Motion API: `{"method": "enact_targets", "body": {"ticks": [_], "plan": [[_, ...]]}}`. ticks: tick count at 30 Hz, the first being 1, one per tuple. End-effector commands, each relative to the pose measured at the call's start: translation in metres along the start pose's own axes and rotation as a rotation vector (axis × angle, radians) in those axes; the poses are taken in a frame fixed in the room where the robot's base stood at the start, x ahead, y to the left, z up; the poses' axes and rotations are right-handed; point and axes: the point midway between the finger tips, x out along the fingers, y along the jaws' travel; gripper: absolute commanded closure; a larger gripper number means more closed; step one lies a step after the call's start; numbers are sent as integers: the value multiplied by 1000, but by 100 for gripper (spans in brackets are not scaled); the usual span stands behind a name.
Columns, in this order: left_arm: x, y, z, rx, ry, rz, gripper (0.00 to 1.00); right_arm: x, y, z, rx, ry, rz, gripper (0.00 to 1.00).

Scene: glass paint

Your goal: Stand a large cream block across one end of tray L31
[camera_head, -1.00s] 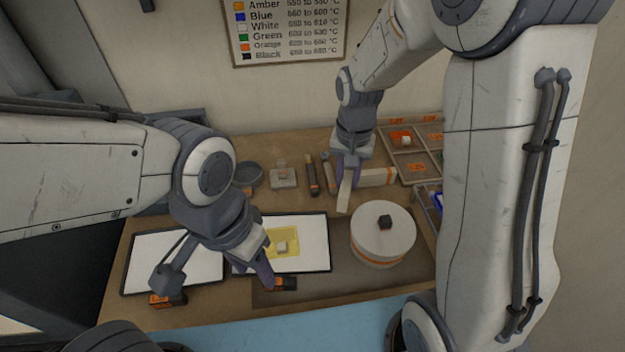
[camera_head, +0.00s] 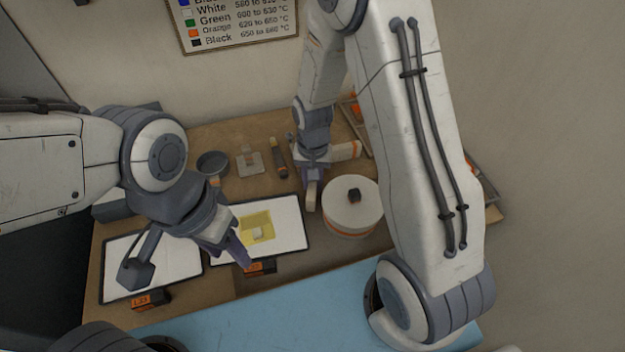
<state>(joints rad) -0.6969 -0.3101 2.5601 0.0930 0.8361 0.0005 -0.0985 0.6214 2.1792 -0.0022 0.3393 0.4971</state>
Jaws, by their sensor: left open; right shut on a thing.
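Tray L31 (camera_head: 150,268) is a white, dark-rimmed tray at the left front, with an orange L31 label (camera_head: 150,300) at its front edge. My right gripper (camera_head: 313,178) is shut on a cream block (camera_head: 311,195), just left of the round turntable. Another cream block (camera_head: 346,151) with an orange end lies behind it. My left gripper (camera_head: 240,252) is open over the left front part of the second tray, apart from the small pale piece there.
The second white tray (camera_head: 288,222) carries a yellow sheet (camera_head: 257,226) with a small pale piece (camera_head: 258,234). The white turntable (camera_head: 350,213) with a dark cube (camera_head: 354,195) stands right of it. A dark bowl (camera_head: 212,163) and a marker-like tool (camera_head: 278,158) lie behind.

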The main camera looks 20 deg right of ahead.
Motion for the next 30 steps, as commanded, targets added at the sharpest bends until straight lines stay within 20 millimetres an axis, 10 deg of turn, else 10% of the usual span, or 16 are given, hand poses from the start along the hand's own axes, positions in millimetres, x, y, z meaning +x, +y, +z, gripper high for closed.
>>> {"method": "enact_targets", "body": {"ticks": [5, 6, 8, 20, 30], "plan": [[3, 0, 0, 0, 0, 0, 50, 4, 0, 0, 0, 0, 0, 100], [2, 0, 0, 0, 0, 0, 50, 3, 0, 0, 0, 0, 0, 58], [2, 0, 0, 0, 0, 0, 50, 3, 0, 0, 0, 0, 0, 43], [1, 0, 0, 0, 0, 0, 50, -4, -1, -1, 0, 2, -1, 43], [11, -1, 1, 1, 0, 0, 50, -69, -1, -2, 0, 7, -4, 43]]}}
